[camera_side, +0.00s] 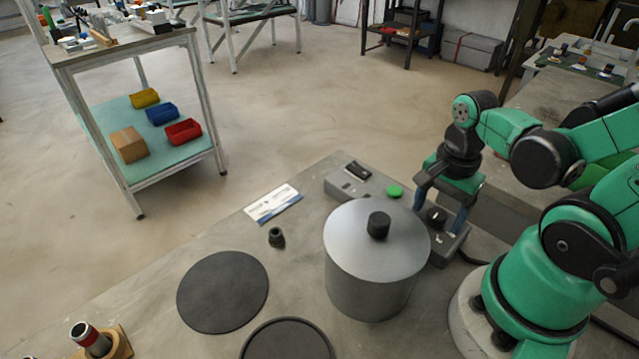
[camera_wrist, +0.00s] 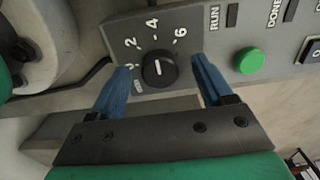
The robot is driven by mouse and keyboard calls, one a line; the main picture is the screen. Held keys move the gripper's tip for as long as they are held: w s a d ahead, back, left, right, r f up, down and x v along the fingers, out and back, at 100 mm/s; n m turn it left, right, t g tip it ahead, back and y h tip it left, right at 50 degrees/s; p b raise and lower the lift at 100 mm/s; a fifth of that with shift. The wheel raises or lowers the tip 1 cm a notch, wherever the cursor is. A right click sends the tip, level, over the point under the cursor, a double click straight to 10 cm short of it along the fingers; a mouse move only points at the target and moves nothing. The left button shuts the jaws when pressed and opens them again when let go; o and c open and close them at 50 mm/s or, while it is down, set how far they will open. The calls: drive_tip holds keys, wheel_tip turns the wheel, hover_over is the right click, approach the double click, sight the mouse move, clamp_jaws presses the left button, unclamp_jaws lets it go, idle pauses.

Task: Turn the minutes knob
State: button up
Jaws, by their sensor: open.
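The minutes knob is a round black dial with a short white line, on a grey control box. It shows in the wrist view (camera_wrist: 160,71) with the numbers 2, 4 and 6 around it, and in the side view (camera_side: 436,214). The white line runs roughly up the picture; its exact reading is unclear. My gripper (camera_side: 438,220) is pointed down over that end of the box. In the wrist view my gripper (camera_wrist: 164,67) has its blue fingers apart, one on each side of the knob, with visible gaps to it.
A green button (camera_wrist: 248,60) sits beside the knob on the control box (camera_side: 346,187). A large lidded metal pot (camera_side: 370,275) stands close in front of the box. A dark round mat (camera_side: 222,291), a small black part (camera_side: 276,237) and a paper card (camera_side: 272,203) lie left.

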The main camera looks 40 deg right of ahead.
drive_tip(key=shift+c, duration=0.2)
clamp_jaws()
drive_tip(key=shift+n, duration=0.4)
drive_tip(key=n, duration=0.3)
drive_tip(key=shift+n, duration=0.4)
drive_tip(key=n, duration=0.4)
drive_tip(key=shift+n, duration=0.3)
drive_tip(key=n, duration=0.8)
drive_tip(key=shift+n, duration=0.3)
